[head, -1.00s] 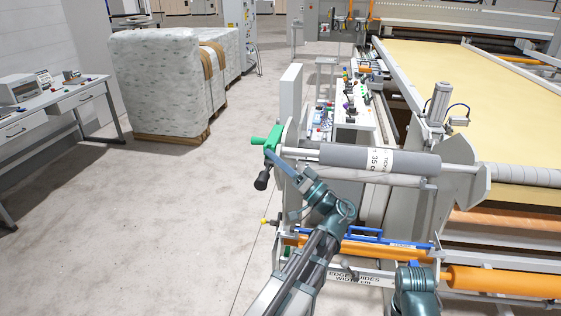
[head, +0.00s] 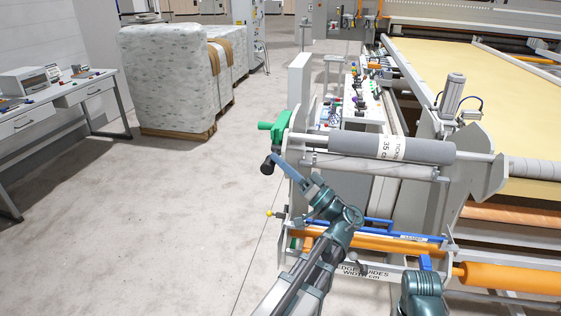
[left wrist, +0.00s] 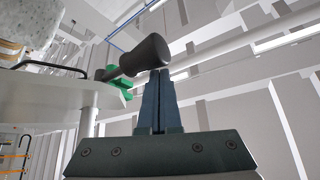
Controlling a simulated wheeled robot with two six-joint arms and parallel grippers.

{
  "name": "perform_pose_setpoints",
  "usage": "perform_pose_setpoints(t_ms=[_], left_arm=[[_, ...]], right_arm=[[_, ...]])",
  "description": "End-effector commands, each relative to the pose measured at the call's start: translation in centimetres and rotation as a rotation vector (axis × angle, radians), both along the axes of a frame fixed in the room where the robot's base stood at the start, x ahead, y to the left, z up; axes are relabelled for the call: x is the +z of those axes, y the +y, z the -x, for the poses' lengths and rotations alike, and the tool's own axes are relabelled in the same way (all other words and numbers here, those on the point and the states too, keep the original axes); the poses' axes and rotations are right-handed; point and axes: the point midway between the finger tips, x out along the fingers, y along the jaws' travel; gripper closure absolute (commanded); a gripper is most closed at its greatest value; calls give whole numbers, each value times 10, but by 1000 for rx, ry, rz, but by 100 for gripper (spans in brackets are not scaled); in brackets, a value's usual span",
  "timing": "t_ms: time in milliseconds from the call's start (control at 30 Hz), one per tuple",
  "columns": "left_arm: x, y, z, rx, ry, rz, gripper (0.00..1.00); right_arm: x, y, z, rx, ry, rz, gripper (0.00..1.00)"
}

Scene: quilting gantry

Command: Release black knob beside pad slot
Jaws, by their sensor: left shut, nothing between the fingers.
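A black knob (head: 267,166) hangs at the end of a green crank (head: 274,130), left of the grey roll. In the left wrist view the black knob (left wrist: 146,55) lies just past my fingertips. My left gripper (head: 275,158) has its blue fingers together, and they also show in the left wrist view (left wrist: 158,72). Its tips are right by the knob with nothing held between them. I cannot tell whether they touch it. My right gripper (head: 426,262) shows only partly at the lower right, and its jaw gap is hidden. I cannot make out a pad slot.
The grey labelled roll (head: 390,148) sits in the machine frame beside the crank. Orange rollers (head: 510,278) and a blue bar (head: 405,236) lie below. A wrapped stack (head: 165,80) and a desk (head: 80,95) stand at left. The floor between is clear.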

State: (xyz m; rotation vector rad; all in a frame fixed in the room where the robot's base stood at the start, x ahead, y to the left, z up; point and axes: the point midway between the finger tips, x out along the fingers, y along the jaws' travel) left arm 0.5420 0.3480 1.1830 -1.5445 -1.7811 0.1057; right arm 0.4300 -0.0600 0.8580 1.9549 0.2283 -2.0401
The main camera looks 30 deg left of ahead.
Motion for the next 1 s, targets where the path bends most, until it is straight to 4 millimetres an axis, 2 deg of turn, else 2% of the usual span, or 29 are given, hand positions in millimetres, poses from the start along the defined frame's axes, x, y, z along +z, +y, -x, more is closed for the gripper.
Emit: perform_pose_setpoints(t_ms=[767, 1000], left_arm=[[-7, 0, 2, 3, -1, 6, 100], [12, 0, 0, 3, 0, 3, 100]], right_arm=[[-6, 0, 0, 0, 0, 0, 100], [12, 0, 0, 0, 0, 0, 100]])
